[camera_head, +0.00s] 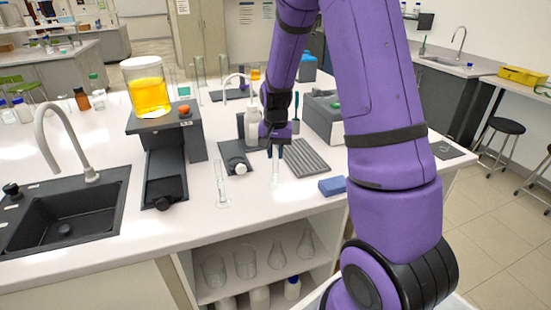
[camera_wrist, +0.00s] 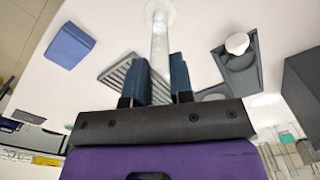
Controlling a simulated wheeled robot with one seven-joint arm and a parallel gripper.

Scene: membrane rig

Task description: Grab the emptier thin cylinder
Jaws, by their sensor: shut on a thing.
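My gripper (camera_head: 275,147) points down over the white bench. It is shut on a thin clear glass cylinder (camera_head: 276,170). In the wrist view the cylinder (camera_wrist: 159,40) stands between the two blue-grey fingers (camera_wrist: 160,82), with its round foot at the far end. I cannot tell whether the foot touches the bench. A second thin clear cylinder (camera_head: 221,186) stands upright on the bench to the left, apart from my gripper. The liquid level in each cylinder is too faint to tell.
A ribbed grey mat (camera_head: 305,158) and a blue block (camera_head: 332,186) lie right of the held cylinder. A small dark device with a white knob (camera_head: 235,158) is to the left. A yellow-filled beaker (camera_head: 147,92) stands on a black rig. A sink (camera_head: 65,215) is at far left.

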